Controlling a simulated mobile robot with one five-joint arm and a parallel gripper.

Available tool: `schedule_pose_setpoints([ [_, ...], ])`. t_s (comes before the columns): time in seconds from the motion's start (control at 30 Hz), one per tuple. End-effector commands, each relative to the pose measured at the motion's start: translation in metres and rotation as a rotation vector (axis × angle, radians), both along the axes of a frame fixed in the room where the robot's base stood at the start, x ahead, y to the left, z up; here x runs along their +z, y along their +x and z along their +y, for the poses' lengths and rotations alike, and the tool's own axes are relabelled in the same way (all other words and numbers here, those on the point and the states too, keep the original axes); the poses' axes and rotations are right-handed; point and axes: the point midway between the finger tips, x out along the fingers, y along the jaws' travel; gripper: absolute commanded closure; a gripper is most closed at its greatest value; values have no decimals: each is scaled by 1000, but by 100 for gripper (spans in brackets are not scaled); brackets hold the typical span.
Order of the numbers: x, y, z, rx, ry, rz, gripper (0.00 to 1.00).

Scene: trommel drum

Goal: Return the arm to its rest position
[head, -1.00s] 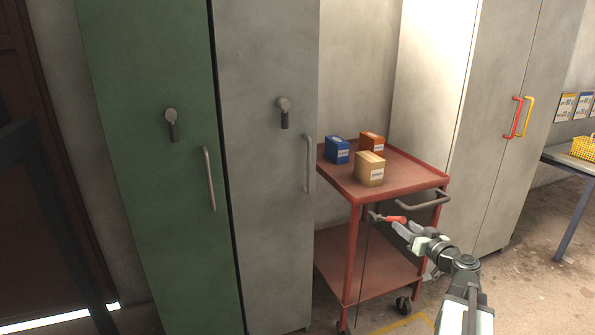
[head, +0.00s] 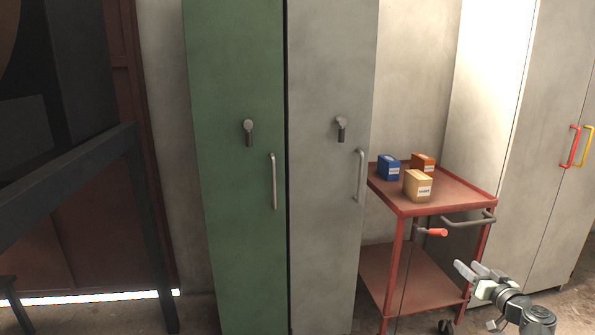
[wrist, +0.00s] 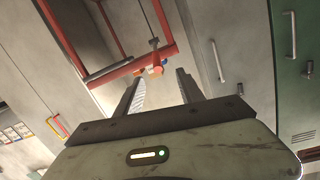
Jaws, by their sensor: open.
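My gripper (head: 469,267) is in the lower right of the head view, its two grey fingers apart with nothing between them. It is below and to the right of a small red-handled part (head: 434,232) at the front of the red cart, with a clear gap between them. In the wrist view my open fingers (wrist: 158,90) point toward the cart, and the red-handled part (wrist: 154,70) shows beyond them. Most of my arm is outside the head view.
The red cart (head: 425,207) carries a blue box (head: 389,168), an orange box (head: 424,162) and a tan box (head: 417,186). Green (head: 235,200) and grey (head: 325,220) lockers stand to its left. A pale cabinet (head: 530,130) is behind right. A dark frame (head: 70,180) stands far left.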

Motion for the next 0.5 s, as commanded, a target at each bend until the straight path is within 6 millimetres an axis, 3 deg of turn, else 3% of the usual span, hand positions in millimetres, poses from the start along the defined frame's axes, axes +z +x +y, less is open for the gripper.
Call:
schedule_pose_setpoints([
  [0.27, 0, 25, 56, 85, 0, 0, 55],
  [0.5, -5, 50, 136, 201, -22, 15, 55],
])
